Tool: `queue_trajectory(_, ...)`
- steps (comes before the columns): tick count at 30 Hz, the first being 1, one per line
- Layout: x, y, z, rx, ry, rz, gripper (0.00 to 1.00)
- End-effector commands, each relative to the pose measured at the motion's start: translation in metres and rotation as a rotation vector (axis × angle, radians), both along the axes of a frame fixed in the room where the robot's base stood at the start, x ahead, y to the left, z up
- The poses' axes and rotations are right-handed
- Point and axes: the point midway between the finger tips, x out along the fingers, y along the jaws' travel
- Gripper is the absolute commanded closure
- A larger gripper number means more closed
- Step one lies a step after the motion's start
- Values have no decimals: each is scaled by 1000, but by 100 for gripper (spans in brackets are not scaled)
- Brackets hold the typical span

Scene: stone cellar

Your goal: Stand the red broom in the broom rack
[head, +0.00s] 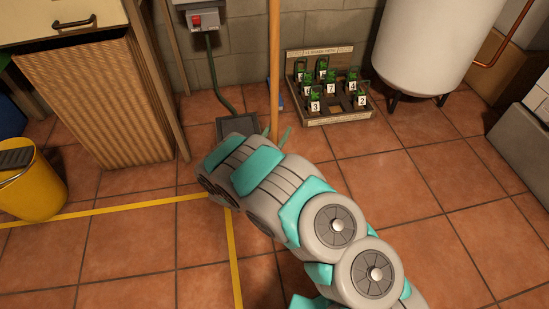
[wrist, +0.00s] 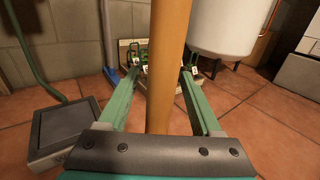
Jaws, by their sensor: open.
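A wooden broom handle (head: 274,60) stands upright in the head view, its lower part hidden behind my arm. No broom head or red part shows, so I cannot tell its colour. In the wrist view the handle (wrist: 168,70) rises between the two green fingers of my gripper (wrist: 161,77). The fingers are open, one on each side, with gaps visible between them and the handle. My gripper also shows in the head view (head: 277,137), low at the handle and partly hidden by my wrist. I cannot make out a broom rack in either view.
A wooden tray (head: 321,121) of numbered green items sits by the wall, near a white tank (head: 432,45). A grey floor box (wrist: 60,133) with a cable lies left of my gripper. A yellow bucket (head: 37,190) stands far left.

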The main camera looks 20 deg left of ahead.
Motion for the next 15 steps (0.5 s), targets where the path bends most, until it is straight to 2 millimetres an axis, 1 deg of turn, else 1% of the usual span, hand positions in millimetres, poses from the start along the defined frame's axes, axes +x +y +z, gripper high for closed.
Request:
queue_trajectory(1,0,0,0,0,0,0,34)
queue_trajectory(2,0,0,0,0,0,0,38)
queue_trajectory(15,0,0,0,1,0,-1,87)
